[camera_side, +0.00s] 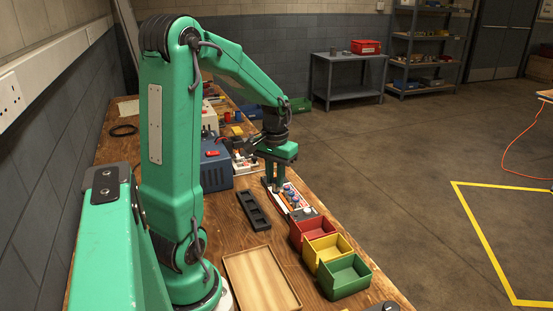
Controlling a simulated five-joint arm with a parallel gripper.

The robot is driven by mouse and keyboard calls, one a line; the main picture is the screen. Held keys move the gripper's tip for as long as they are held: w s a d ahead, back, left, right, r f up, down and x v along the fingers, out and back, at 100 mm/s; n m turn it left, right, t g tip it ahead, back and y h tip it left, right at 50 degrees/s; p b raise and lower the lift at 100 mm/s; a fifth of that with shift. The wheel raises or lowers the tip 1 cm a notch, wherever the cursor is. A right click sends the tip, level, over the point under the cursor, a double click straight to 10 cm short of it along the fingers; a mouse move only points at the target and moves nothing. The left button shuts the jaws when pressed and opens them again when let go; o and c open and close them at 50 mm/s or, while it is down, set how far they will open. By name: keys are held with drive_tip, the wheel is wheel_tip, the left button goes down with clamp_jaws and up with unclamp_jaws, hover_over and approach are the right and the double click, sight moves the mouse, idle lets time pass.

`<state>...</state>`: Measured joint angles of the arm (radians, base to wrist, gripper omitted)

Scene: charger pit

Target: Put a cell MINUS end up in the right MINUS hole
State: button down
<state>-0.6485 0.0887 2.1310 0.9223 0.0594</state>
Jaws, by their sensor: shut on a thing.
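My gripper (274,184) points down over the far end of a pale, narrow charger (306,212) on the bench. It is shut on a small cell, mostly hidden between the fingers. Which end of the cell is up is too small to tell. The charger holds several small round items with reddish, white and bluish tops. Its separate holes and their MINUS marks cannot be read at this size. My fingers hide its far end, and I cannot tell whether the held cell touches it.
Red (298,240), yellow (318,258) and green (336,286) bins stand at the bench's right edge. A black slotted holder (253,210) and a wooden tray (260,280) lie left of them. A blue box (216,172) stands left of my gripper. Bare wood lies between.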

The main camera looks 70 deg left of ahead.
drive_tip(key=shift+a, duration=0.1)
drive_tip(key=shift+w+a+n, duration=0.4)
drive_tip(key=w+a+f+n, duration=0.2)
drive_tip(key=w+a+n, duration=0.5)
drive_tip(key=a+n, duration=0.3)
drive_tip(key=shift+w+a+f, duration=0.15)
drive_tip(key=shift+w+a, duration=0.1)
drive_tip(key=shift+a, duration=0.85)
drive_tip(key=shift+f, duration=0.3)
drive_tip(key=shift+f, duration=3.75)
drive_tip(key=shift+f, duration=0.3)
drive_tip(key=c, duration=1.2)
unclamp_jaws()
drive_tip(key=shift+r, duration=0.15)
